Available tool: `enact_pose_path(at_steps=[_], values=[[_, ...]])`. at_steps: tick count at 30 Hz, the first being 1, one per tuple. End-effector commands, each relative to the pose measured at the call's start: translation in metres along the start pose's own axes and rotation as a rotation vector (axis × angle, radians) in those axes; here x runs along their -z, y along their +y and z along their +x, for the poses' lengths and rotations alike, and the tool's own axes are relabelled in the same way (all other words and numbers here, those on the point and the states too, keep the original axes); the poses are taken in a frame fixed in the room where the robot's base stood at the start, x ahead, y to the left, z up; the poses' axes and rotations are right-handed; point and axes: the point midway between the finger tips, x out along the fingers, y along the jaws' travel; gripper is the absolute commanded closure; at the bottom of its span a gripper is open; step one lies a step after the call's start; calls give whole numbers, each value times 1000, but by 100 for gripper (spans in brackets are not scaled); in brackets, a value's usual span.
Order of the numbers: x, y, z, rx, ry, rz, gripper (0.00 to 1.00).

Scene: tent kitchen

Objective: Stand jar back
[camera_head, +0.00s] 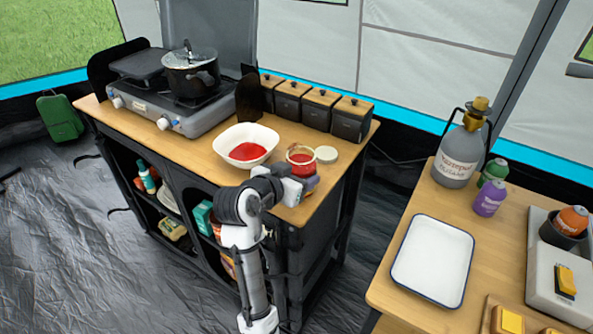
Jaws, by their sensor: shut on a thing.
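An open jar (302,162) with red contents stands near the right front of the wooden counter (215,157). It looks upright or only slightly tilted; its lower part is hidden behind my gripper. My gripper (302,182) is at the counter's front edge and is shut on the jar. The fingers are mostly hidden by the wrist. A pale round lid (326,154) lies on the counter just right of the jar. A white bowl (259,134) with red sauce stands left of the jar.
Black canisters (318,106) with wooden tops line the counter's back. A stove (145,98) with a lidded pot (192,76) stands at left. A second table at right holds a white tray (400,266), a large bottle (456,157) and small bottles. Floor lies between the tables.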

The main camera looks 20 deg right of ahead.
Motion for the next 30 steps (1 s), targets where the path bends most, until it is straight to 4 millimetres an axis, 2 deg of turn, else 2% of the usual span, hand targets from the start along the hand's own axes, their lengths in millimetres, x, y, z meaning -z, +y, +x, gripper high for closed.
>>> enact_pose_path(at_steps=[6,7,12,23,26,30], values=[[-2,0,1,1,3,1,78],[-3,0,1,0,0,0,32],[-3,0,1,0,-1,-1,13],[0,-1,-4,1,0,-1,13],[0,-2,-18,3,2,-1,13],[0,-2,-48,5,3,1,13]])
